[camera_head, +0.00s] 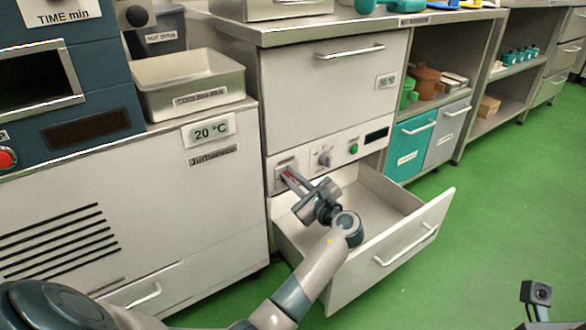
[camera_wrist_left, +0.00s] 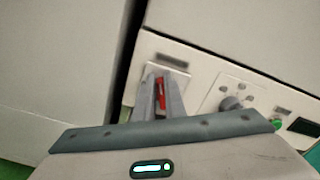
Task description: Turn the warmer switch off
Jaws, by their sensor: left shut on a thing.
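The red warmer switch (camera_wrist_left: 160,91) sits on a pale plate at the left end of the control panel (camera_head: 323,163). My left gripper (camera_head: 288,177) reaches the panel from the front, with its fingers at the switch plate. In the left wrist view the two fingers (camera_wrist_left: 160,98) are close together, with the red rocker between their tips. They are shut on it. The fingers hide part of the switch, and I cannot tell which way it is tipped. I do not see the fingers of my right gripper.
An open, empty drawer (camera_head: 437,213) sticks out below the panel, under my left arm. A grey knob (camera_head: 325,158), a green button (camera_head: 354,149) and a dark display (camera_head: 376,135) are right of the switch. A cabinet (camera_head: 200,215) stands left. Green floor is clear at right.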

